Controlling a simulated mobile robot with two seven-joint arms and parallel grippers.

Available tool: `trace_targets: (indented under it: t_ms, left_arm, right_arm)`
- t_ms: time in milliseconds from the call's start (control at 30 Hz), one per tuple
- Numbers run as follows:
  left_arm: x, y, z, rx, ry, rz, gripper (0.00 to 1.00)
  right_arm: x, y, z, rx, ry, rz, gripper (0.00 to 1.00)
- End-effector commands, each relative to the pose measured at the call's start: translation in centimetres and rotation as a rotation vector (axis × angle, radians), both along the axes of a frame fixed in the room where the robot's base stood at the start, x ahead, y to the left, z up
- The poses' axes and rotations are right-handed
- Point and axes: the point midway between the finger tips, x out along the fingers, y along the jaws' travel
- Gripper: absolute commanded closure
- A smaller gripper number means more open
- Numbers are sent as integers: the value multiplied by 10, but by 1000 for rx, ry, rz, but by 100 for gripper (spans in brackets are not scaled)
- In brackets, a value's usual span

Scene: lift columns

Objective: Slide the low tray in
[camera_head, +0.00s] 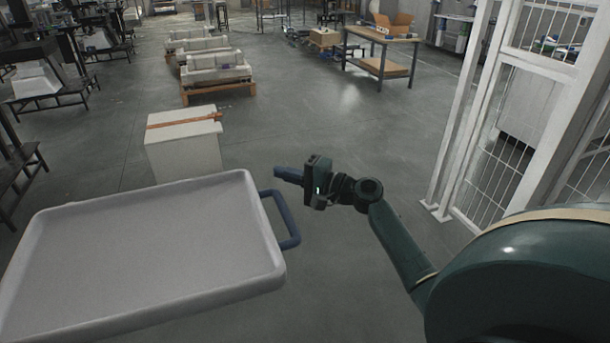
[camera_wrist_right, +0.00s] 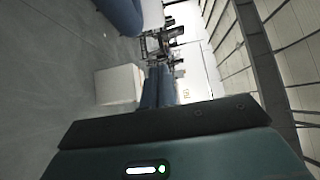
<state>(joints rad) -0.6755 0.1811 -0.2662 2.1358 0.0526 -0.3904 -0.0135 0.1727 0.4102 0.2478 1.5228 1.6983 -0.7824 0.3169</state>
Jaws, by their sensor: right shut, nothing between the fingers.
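A wide, pale grey tray (camera_head: 140,245) with raised rims fills the lower left of the head view. Nothing lies in it. A blue loop handle (camera_head: 290,222) sticks out from its right side. A blue bar at the top of the right wrist view (camera_wrist_right: 122,14) looks like part of this handle. My right gripper (camera_head: 280,172) is just beyond the handle's far end in the head view, pointing left. Its blue fingers (camera_wrist_right: 158,88) are together with nothing between them. I cannot tell whether it touches the handle. My left gripper is not in view.
A white box with an orange strap (camera_head: 185,150) stands on the floor beyond the tray. A white mesh fence (camera_head: 520,130) stands at the right. A wooden workbench (camera_head: 380,50) and strapped white loads (camera_head: 217,75) are farther back. Open floor lies between.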

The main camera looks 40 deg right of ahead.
Motion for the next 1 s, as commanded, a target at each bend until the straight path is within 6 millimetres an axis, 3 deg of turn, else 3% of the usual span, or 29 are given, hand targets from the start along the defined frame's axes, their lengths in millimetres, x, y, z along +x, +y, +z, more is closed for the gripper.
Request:
trace_targets:
  t_ms: [67, 300, 833, 1000]
  left_arm:
    - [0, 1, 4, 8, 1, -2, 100]
    - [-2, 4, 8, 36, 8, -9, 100]
    - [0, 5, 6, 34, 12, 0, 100]
    - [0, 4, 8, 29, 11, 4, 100]
  right_arm:
    - [13, 9, 3, 0, -1, 1, 100]
    - [18, 38, 1, 0, 1, 0, 100]
    - [20, 46, 0, -1, 0, 0, 100]
    - [26, 67, 1, 0, -2, 5, 100]
